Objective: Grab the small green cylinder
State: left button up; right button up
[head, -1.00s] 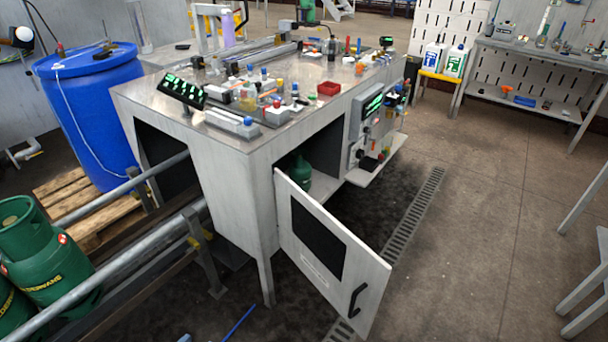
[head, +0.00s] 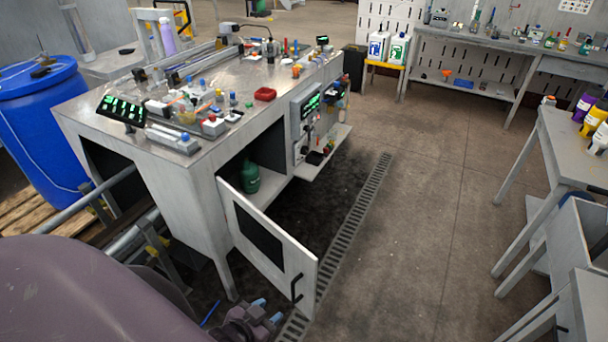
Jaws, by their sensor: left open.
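The small green cylinder (head: 250,177) stands upright inside the open cabinet under the metal workbench. My left gripper (head: 262,312) shows at the bottom of the head view, in front of the door's lower edge. It is open and empty, well short of the cylinder. My left arm covers the lower left of the view. My right gripper is not in view.
The door swings out toward me, with a dark handle (head: 296,288). The workbench top (head: 225,78) is crowded with small items. A blue drum (head: 45,125) stands at left. Tables (head: 570,150) stand at right. The floor (head: 420,220) between is clear.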

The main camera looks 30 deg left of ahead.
aim_at(248, 174)
jog(key=i+l+z, duration=0.2)
jog(key=z, duration=0.25)
jog(key=i+l+z, duration=0.1)
jog(key=z, duration=0.35)
jog(key=i+j+u, duration=0.1)
jog(key=i+u, duration=0.4)
jog(key=i+l+u, duration=0.1)
jog(key=i+u, duration=0.35)
jog(key=i+j+u, duration=0.1)
jog(key=i+u, duration=0.25)
jog(key=i, duration=0.3)
jog(key=i+u, duration=0.35)
jog(key=i, duration=0.25)
jog(key=i+u, duration=0.25)
jog(key=u, duration=0.15)
jog(key=i+l+u, duration=0.1)
jog(key=u, duration=0.25)
jog(key=i+l+u, duration=0.15)
jog(key=i+u, duration=0.25)
jog(key=l+u, duration=0.1)
jog(key=u, duration=0.35)
jog(key=l+u, duration=0.1)
jog(key=u, duration=0.35)
jog(key=l+u, duration=0.1)
jog(key=u, duration=0.4)
jog(key=l+u, duration=0.15)
jog(key=u, duration=0.3)
jog(key=i, duration=0.05)
